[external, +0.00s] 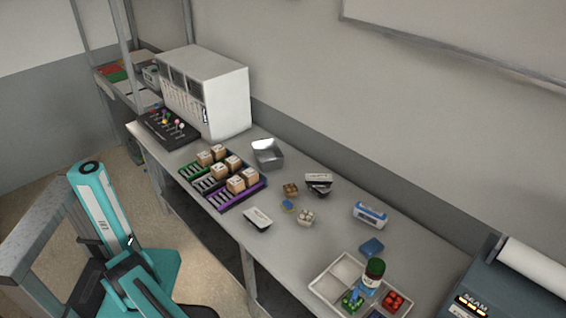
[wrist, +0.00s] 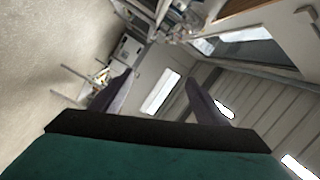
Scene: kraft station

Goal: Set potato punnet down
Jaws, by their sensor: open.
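My gripper (wrist: 160,88) shows in the wrist view with its two dark fingers spread apart and nothing between them. It points out into the room, with no punnet near it. In the external view my arm is at the lower left, off the bench, and I cannot make out the fingers. A small punnet with brown contents (external: 290,189), which look like potatoes, stands on the middle of the bench (external: 335,240). A punnet with pale round contents (external: 306,217) stands a little nearer the front edge.
A blue-topped tub (external: 287,206), dark white-topped trays (external: 258,219), a metal bin (external: 267,153) and a blue-white pack (external: 370,214) stand around the punnets. Coloured crates with boxes (external: 238,203) are left; a white divided tray (external: 322,287) is right.

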